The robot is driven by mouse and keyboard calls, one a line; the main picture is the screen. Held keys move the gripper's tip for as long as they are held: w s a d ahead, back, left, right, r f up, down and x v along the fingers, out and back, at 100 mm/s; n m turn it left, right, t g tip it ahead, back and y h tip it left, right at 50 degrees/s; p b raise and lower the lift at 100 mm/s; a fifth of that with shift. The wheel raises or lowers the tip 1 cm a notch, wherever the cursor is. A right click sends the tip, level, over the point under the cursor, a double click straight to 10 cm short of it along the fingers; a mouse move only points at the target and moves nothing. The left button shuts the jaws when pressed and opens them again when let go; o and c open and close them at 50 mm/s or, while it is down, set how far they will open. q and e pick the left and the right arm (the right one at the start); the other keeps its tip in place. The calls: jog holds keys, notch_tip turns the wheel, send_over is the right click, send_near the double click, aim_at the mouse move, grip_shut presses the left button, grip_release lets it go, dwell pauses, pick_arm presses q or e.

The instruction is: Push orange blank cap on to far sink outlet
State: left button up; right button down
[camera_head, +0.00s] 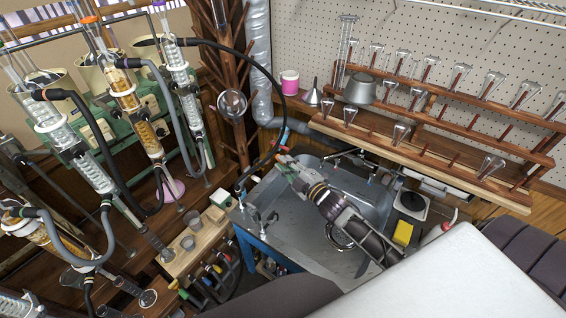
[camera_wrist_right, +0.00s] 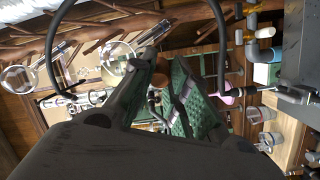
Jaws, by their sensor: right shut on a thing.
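My right gripper (camera_head: 284,163) is over the left part of the grey sink (camera_head: 300,245), its fingers pointing toward the sink's far left rim. In the right wrist view its green-padded fingers (camera_wrist_right: 168,85) are closed around a small orange-brown piece, which looks like the orange blank cap (camera_wrist_right: 160,78). The fingers hide most of it. Sink taps (camera_head: 262,216) stand at the left rim, and another tap (camera_head: 350,153) is at the back rim. I cannot tell which outlet is the far one, or whether the cap touches it. My left gripper is not in view.
A black hose (camera_head: 283,112) loops down close to the gripper. Glass condensers (camera_head: 125,85) crowd the left. A wooden rack of flasks (camera_head: 440,110) stands behind the sink. A yellow sponge (camera_head: 403,232) lies at its right. The sink basin's front is clear.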

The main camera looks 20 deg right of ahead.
pick_arm(q)
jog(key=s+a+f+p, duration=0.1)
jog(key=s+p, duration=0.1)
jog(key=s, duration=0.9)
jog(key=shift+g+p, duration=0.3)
jog(key=shift+p, duration=0.05)
pick_arm(e)
jog(key=d+f+y, duration=0.1)
jog(key=s+d+m+g+y, duration=0.1)
jog(key=d+y, duration=0.1)
jog(key=d+f+m+g+y, duration=0.1)
jog(key=y, duration=0.1)
jog(key=shift+s+d+f, duration=0.25)
jog(key=shift+s+f, duration=0.1)
jog(key=shift+m, duration=0.6)
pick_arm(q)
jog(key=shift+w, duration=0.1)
